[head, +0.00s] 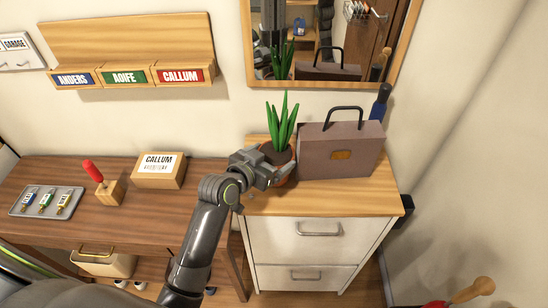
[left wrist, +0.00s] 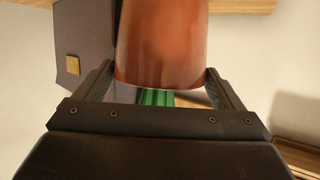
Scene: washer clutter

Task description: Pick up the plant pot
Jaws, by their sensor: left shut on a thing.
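The plant pot (head: 284,176) is terracotta with dark soil and upright green leaves (head: 283,122). It is at the left side of the wooden cabinet top (head: 345,202), in front of the wall mirror. My left gripper (head: 274,172) reaches it from the left and is shut around its side. In the left wrist view the pot (left wrist: 162,45) sits between the two fingers (left wrist: 166,88), with a bit of green showing below it. Whether the pot's base touches the cabinet top cannot be told. My right gripper is not in view.
A grey-brown briefcase (head: 341,152) stands close to the right of the pot, with a dark blue bottle (head: 379,104) behind it. The mirror frame (head: 330,86) is behind. Left, a desk holds a box (head: 159,171), a red-handled stamp (head: 104,186) and a key tray (head: 47,203).

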